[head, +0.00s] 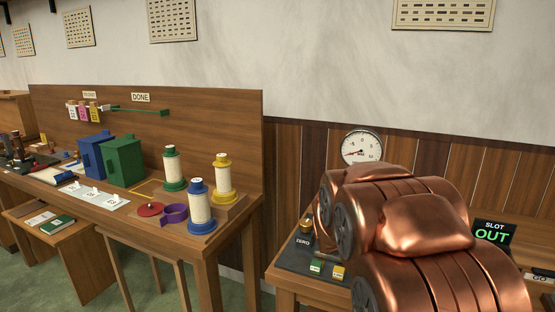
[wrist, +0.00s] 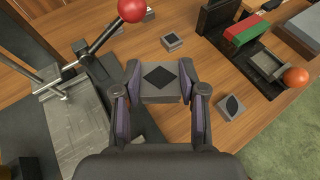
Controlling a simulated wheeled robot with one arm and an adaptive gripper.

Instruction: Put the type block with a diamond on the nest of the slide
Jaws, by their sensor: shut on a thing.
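In the wrist view my gripper (wrist: 160,86) is shut on a grey type block with a black diamond (wrist: 159,75) on its upper face. The block sits between the two fingertips, diamond side towards the camera, and appears above the wooden bench; its height is hard to judge. A grey slide with a recessed nest (wrist: 266,65) lies to the right, beside an orange ball knob (wrist: 296,76). The nest looks empty. In the head view my copper-coloured arm covers much of the right bench, and my gripper is hidden.
Another block with a dark oval (wrist: 231,106) lies right of my gripper. A small dark-topped block (wrist: 172,41) lies beyond. A red ball lever (wrist: 131,10) rises at left. A red-and-green piece (wrist: 247,33) stands behind the slide.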

